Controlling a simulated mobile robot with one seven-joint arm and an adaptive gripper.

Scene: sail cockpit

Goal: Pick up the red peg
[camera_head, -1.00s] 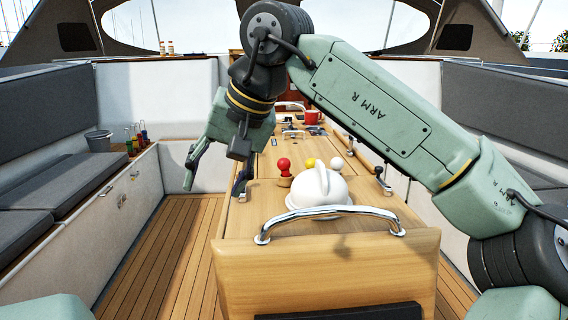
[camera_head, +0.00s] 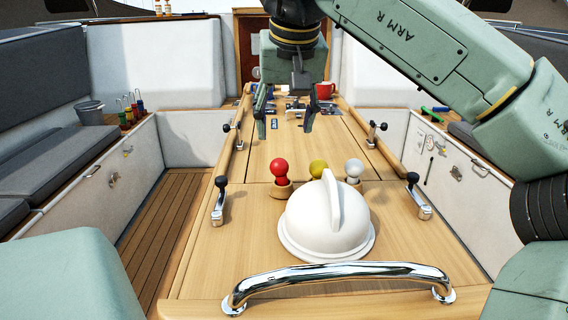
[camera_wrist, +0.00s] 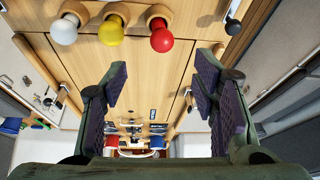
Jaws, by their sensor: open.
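The red peg (camera_head: 280,168) has a round head and stands upright in a small wooden holder on the cockpit table (camera_head: 250,225). It is the leftmost of three pegs, beside a yellow peg (camera_head: 318,170) and a white peg (camera_head: 354,168). In the wrist view the red peg (camera_wrist: 161,38) shows at the top, right of the yellow and white ones. My gripper (camera_head: 286,122) is open and empty above the table, on the far side of the pegs. In the wrist view its fingers (camera_wrist: 160,80) stand wide apart, with the red peg beyond them.
A white dome (camera_head: 310,225) stands just in front of the pegs. A chrome handrail (camera_head: 340,271) crosses the near table edge. Black-knobbed winch handles (camera_head: 218,200) flank the table. A red mug (camera_head: 325,90) stands at the far end. The tabletop left of the red peg is clear.

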